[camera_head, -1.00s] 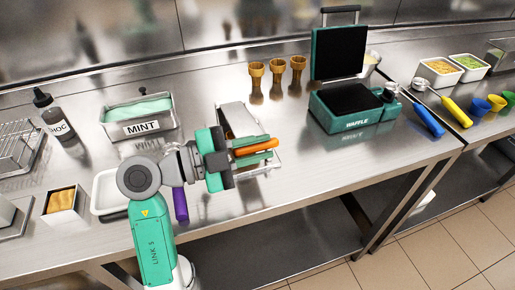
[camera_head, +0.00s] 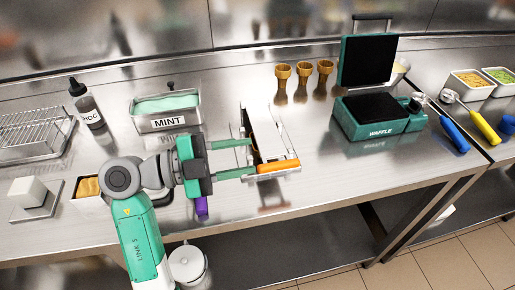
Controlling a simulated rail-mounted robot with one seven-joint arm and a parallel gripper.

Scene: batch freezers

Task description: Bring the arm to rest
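My gripper (camera_head: 248,157) is open and empty, in the left-middle of the head view. Its two green fingers point right and are spread apart, with a clear gap between them. My arm reaches up from the bottom, bent at the wrist, over the counter's front edge. An orange-handled tool (camera_head: 278,166) lies at the front end of a narrow metal holder (camera_head: 295,150). The lower finger's tip ends just left of the orange handle; whether they touch I cannot tell.
The steel counter (camera_head: 335,185) holds a mint tub (camera_head: 166,122), a dark bottle (camera_head: 88,108), a wire rack (camera_head: 30,135), cones (camera_head: 303,72) and an open waffle iron (camera_head: 378,128). A purple handle (camera_head: 201,207) is below my wrist. Free counter lies right of the holder.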

